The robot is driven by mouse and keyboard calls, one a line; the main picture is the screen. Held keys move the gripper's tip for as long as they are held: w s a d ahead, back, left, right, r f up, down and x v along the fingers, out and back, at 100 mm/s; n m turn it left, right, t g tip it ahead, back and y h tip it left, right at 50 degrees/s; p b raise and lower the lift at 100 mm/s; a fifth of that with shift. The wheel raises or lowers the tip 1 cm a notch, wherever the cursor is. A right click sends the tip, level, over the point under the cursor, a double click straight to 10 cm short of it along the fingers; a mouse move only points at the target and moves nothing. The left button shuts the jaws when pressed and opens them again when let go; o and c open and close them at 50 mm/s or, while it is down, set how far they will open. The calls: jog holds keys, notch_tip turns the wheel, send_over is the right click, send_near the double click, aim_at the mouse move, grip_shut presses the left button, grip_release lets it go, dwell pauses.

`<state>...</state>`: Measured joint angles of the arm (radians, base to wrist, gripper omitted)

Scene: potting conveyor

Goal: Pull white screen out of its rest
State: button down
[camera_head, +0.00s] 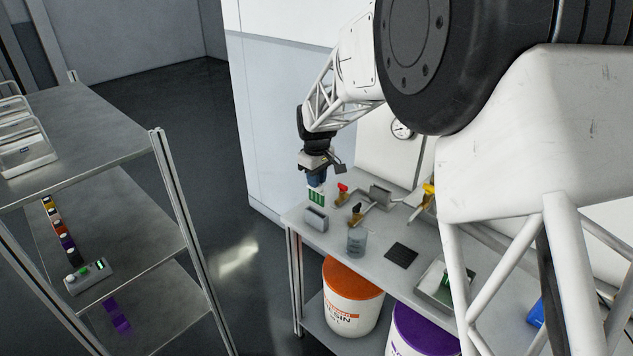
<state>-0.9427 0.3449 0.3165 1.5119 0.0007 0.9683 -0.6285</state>
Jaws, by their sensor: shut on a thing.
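My gripper (316,182), with dark blue fingers, points down over the left end of the workbench. It is shut on the white screen (317,196), a small upright white panel with green strips below the fingers. A small grey block-like rest (316,219) stands on the bench directly below the screen in the picture. The screen's lower edge is close to the top of the rest; I cannot tell whether it is clear of the slot.
On the bench (327,243) are red-handled (342,189) and black-handled (356,211) brass valves, a grey holder (380,195), a clear beaker (356,242), a dark mat (401,256) and a tray (433,283). Orange-lidded (352,310) and purple-lidded (423,331) buckets stand below. A metal shelf (75,125) is at left.

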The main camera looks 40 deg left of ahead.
jog(key=shift+r, duration=0.65)
dwell(0.4)
jog(key=shift+r, duration=3.2)
jog(key=shift+r, duration=0.1)
